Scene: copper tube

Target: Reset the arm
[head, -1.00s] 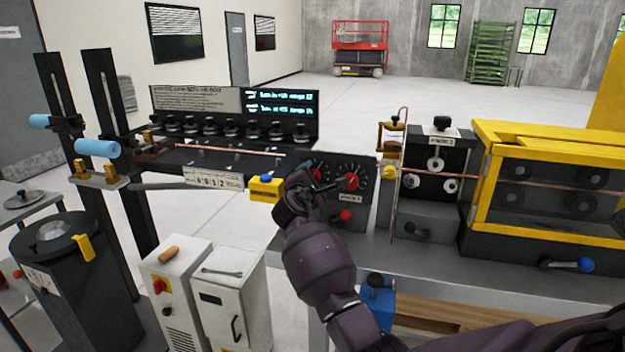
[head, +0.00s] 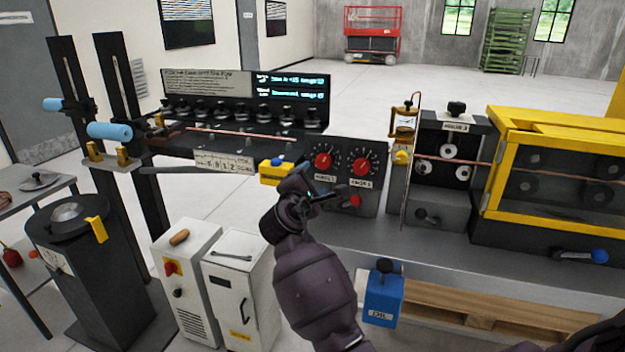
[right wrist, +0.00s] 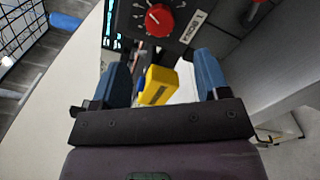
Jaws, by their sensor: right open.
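My right arm reaches up from the bottom of the head view. Its gripper (head: 318,194) is in front of the dark control panel (head: 345,200) with two red knobs, left of its lower red button. In the right wrist view the two blue fingers of the right gripper (right wrist: 158,80) stand wide apart with nothing held between them. Beyond them show a yellow block (right wrist: 159,86) and a red knob (right wrist: 159,20). The yellow block with a blue top also shows in the head view (head: 276,172), just left of the gripper. My left gripper is not in view.
A copper tube (head: 250,135) runs along the bench rack. A roller unit (head: 449,155) and a yellow-framed machine (head: 555,170) stand right. A blue can (head: 383,298) is below the bench edge. Two cabinets (head: 238,285) and a dark drum (head: 80,270) stand left.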

